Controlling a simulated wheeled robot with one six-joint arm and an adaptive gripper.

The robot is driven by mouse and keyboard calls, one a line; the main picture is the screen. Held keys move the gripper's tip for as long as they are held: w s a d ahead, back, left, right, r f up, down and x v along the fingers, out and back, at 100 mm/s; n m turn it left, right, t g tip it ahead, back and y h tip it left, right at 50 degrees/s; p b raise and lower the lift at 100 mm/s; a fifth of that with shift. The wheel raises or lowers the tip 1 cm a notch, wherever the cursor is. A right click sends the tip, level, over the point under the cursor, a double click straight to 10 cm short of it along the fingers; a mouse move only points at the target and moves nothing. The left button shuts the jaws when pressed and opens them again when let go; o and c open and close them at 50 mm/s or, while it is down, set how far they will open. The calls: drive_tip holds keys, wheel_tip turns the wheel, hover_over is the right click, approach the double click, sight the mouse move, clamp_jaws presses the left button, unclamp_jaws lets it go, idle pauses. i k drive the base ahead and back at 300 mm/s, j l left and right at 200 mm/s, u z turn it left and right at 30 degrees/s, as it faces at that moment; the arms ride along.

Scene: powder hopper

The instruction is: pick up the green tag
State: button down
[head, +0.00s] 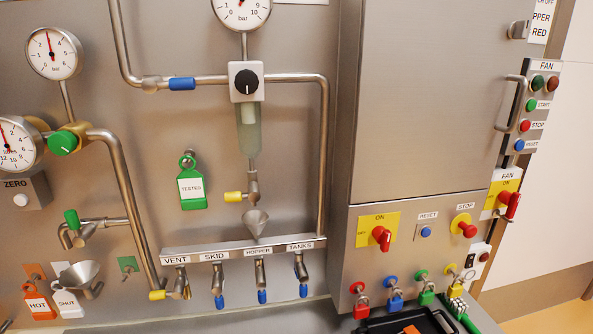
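The green tag (191,203) hangs upright on the steel panel, left of the clear filter bowl. It has a white label reading TESTED and a green loop at its top around a small peg or hook. Nothing stands in front of it. My gripper is not in view.
An orange HOT tag (40,307) and a white SHUT tag (68,305) hang at lower left near a funnel (80,275). A bare green plate (127,265) sits below left of the green tag. Pipes flank it, and a valve row (240,246) lies below. Colored padlocks (394,295) hang at lower right.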

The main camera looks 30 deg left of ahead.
sight(190, 183)
drive_tip(key=u, duration=1.85)
drive_tip(key=i+j+z, duration=0.1)
drive_tip(key=j+z, duration=0.2)
drive_tip(key=z, duration=0.15)
drive_tip(key=j+z, duration=0.25)
drive_tip(key=z, duration=0.2)
drive_tip(key=j+z, duration=0.15)
drive_tip(key=j, duration=0.55)
drive_tip(key=j+z, duration=0.15)
drive_tip(key=j, duration=0.5)
drive_tip(key=k+j+z, duration=0.15)
drive_tip(key=j, duration=0.5)
drive_tip(key=k+j, duration=0.1)
drive_tip(key=j, duration=1.15)
drive_tip(key=k+z, duration=0.05)
